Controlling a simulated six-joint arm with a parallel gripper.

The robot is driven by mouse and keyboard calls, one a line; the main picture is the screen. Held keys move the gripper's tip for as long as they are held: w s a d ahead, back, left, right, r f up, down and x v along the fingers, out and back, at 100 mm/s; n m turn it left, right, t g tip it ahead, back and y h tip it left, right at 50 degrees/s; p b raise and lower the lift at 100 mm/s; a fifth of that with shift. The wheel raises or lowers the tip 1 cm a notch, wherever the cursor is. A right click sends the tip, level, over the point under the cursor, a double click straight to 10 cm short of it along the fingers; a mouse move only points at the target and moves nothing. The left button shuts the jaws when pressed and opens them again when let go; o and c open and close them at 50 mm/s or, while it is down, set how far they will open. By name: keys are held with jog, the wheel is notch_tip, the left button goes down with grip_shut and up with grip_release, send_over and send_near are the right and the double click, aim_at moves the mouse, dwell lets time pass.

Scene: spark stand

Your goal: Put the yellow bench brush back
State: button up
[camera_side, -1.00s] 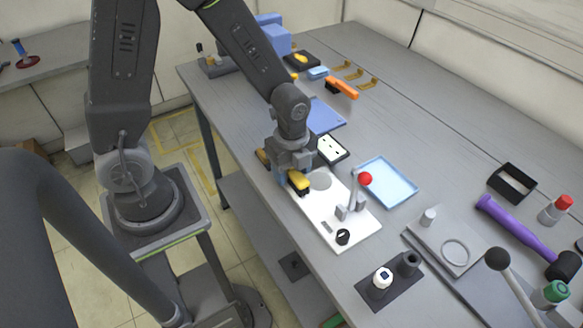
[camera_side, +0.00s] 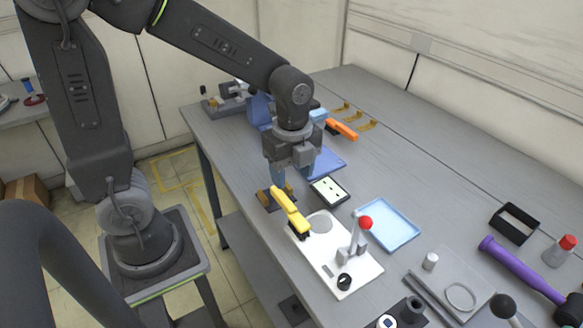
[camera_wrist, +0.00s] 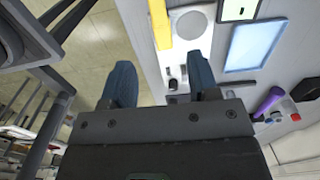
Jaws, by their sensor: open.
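The yellow bench brush (camera_side: 290,210) lies at the left end of a white board (camera_side: 347,278), its dark bristle end over the board and its handle reaching toward a small dark stand with tan blocks (camera_side: 263,197). Whether the handle touches the stand is unclear. My gripper (camera_side: 278,178) points down near the handle end, its blue fingers partly in front of the stand. In the wrist view my gripper (camera_wrist: 160,82) is open with nothing between its fingers. The yellow brush (camera_wrist: 160,22) shows beyond the fingertips, apart from them.
An orange-handled brush (camera_side: 341,130) lies farther back by several tan hooks (camera_side: 366,125). A red-knobbed clamp (camera_side: 355,238) stands on the white board. A black-framed panel (camera_side: 328,190) and a blue tray (camera_side: 388,224) lie beside it. Grey table is clear behind the tray.

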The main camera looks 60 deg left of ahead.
jog(key=s+r+n+t, duration=0.5)
jog(key=s+r+n, duration=0.4)
jog(key=n, duration=0.9)
jog(key=shift+a+r+t, duration=0.3)
jog(key=shift+a+r, duration=0.1)
jog(key=shift+r, duration=0.05)
